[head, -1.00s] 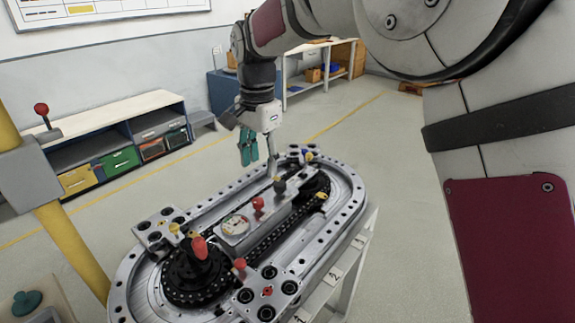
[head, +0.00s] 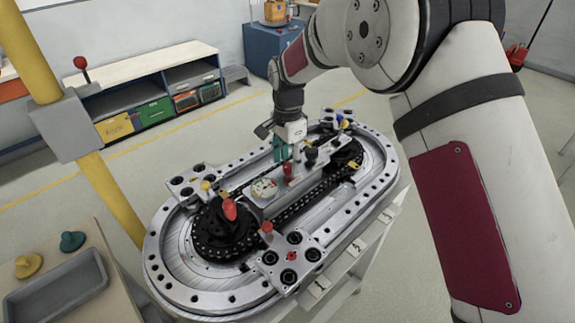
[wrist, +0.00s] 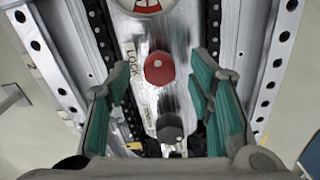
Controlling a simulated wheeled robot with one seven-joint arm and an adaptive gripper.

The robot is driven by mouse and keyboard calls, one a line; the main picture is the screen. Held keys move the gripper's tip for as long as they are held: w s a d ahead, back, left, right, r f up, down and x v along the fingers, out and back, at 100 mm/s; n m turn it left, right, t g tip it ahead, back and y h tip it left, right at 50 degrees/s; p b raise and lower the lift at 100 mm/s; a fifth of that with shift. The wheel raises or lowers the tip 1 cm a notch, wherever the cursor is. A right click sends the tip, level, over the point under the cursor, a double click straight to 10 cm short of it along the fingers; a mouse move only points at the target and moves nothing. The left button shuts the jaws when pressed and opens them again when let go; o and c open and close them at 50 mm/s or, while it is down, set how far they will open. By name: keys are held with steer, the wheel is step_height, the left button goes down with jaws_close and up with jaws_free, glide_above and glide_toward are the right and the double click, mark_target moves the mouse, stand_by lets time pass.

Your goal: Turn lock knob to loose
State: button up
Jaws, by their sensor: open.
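A red lock knob (wrist: 159,68) stands on the grey centre plate, with the word LOCK printed to its left in the wrist view. A second label below it is hard to read. In the head view the red knob (head: 288,171) is partly behind my gripper's teal fingers. My gripper (wrist: 155,84) is open, one teal finger on each side of the red knob, with gaps visible on both sides. In the head view my gripper (head: 284,152) is low over the centre plate. Whether the fingertips reach down to the knob's height is unclear.
A black knob (wrist: 171,128) stands close to the red one. A round dial (head: 264,188) is on the same plate. A red-topped post (head: 229,209) rises from the near sprocket. The oval track (head: 160,285) surrounds all. A yellow pole (head: 110,195) stands left.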

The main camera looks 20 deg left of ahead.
steer(key=shift+f, duration=1.2)
jaws_close()
